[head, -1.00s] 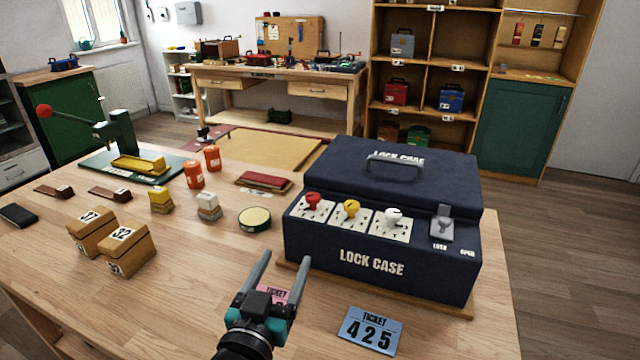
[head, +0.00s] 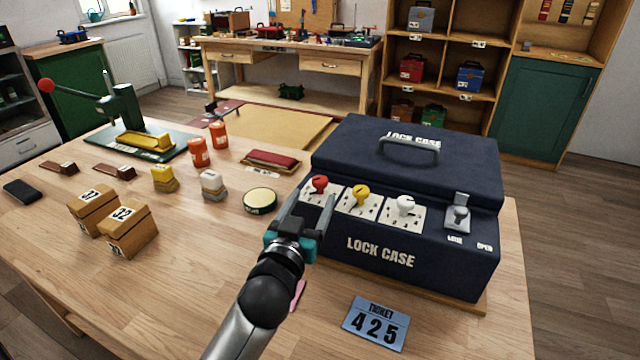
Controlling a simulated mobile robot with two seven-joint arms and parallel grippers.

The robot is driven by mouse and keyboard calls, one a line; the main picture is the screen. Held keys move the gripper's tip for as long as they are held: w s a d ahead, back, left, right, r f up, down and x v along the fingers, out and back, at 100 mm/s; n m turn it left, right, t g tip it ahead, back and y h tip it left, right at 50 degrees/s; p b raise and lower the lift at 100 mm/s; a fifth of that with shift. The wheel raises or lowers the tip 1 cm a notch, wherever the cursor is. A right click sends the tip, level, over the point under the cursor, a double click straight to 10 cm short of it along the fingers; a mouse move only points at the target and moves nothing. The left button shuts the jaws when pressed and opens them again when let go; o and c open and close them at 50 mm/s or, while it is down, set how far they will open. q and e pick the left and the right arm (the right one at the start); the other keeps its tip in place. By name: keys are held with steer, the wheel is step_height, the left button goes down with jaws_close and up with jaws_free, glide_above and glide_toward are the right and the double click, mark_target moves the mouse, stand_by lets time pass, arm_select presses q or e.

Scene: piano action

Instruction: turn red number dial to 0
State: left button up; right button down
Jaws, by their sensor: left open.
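The dark blue lock case (head: 455,260) stands at the right of the wooden table. Its sloped front carries a red dial (head: 319,184), a yellow dial (head: 361,195) and a white dial (head: 405,206), each on a white numbered plate. My left gripper (head: 311,205) is open at the front left of the case, its fingers pointing up towards the red dial. The fingers overlap the lower part of the red dial's plate in the picture. I cannot tell whether they touch the dial, and its numbers are too small to read. My right gripper is not in view.
A grey latch (head: 458,214) sits right of the dials. A blue ticket reading 425 (head: 376,324) lies in front of the case. A round tin (head: 260,200), stamps, numbered wooden blocks (head: 130,230) and orange bottles (head: 198,152) stand to the left. The front left tabletop is clear.

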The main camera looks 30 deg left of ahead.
mark_target(318, 188)
arm_select(q)
steer(key=shift+w+a+b, duration=0.15)
steer(key=shift+w+a, duration=0.05)
steer(key=shift+w, duration=0.9)
steer(key=shift+w+a+b, duration=0.1)
steer(key=shift+w+a, duration=0.15)
steer(key=shift+w, duration=0.85)
steer(key=shift+w+a+b, duration=0.15)
steer(key=shift+w+a, duration=0.05)
steer(key=shift+w, duration=0.9)
steer(key=shift+c, duration=0.2)
jaws_close()
